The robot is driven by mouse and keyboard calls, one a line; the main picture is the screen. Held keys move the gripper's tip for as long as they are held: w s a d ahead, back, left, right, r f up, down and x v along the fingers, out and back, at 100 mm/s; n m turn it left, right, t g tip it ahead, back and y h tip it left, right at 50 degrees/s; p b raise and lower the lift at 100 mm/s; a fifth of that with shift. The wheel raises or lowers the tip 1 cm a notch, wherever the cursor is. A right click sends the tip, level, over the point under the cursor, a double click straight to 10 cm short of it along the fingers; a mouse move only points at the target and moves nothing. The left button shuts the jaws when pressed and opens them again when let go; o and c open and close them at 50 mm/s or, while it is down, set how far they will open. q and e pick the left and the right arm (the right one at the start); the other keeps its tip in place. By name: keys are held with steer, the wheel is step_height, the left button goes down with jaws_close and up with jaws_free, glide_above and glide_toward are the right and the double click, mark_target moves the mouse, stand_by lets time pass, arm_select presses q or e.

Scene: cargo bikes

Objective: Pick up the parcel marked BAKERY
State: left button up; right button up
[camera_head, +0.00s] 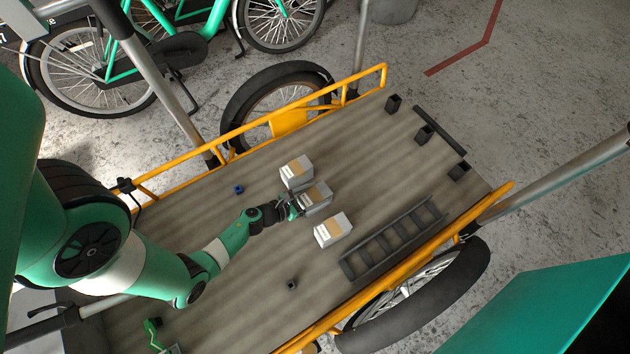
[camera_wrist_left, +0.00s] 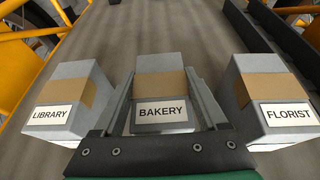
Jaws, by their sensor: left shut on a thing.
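The BAKERY parcel (camera_wrist_left: 160,115) is a grey box with a brown band and a white label, between the other two parcels. It also shows in the head view (camera_head: 316,195) on the cargo bed. My left gripper (camera_head: 297,207) is shut on it, with one finger along each side in the wrist view. I cannot tell whether the parcel is clear of the bed. The LIBRARY parcel (camera_wrist_left: 72,98) is on its left and the FLORIST parcel (camera_wrist_left: 268,98) on its right in the wrist view. My right gripper is out of view.
The wooden cargo bed (camera_head: 240,290) has yellow side rails (camera_head: 260,120). A dark ladder-like rack (camera_head: 392,240) lies beyond the FLORIST parcel. Small black sockets (camera_head: 424,134) stand near the right end. A small blue piece (camera_head: 239,189) lies left of the parcels.

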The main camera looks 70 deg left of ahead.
arm_select(q)
jaws_close()
steer(key=shift+r+p, duration=0.45)
steer(key=shift+r, duration=0.05)
steer(key=r+p, duration=0.1)
steer(key=r, duration=0.1)
steer(key=r+p, duration=0.1)
steer(key=p, duration=0.1)
steer(key=shift+s+a+r, duration=0.1)
steer(key=shift+s+r, duration=0.25)
steer(key=s+r+p, duration=0.2)
steer(key=p, duration=0.1)
steer(key=s+r+p, duration=0.1)
steer(key=r, duration=0.1)
steer(key=shift+s+a+r, duration=0.1)
steer(key=shift+a, duration=0.25)
steer(key=s+a+r+p, duration=0.1)
steer(key=s+r+p, duration=0.3)
steer(key=s, duration=0.6)
steer(key=shift+a, duration=0.4)
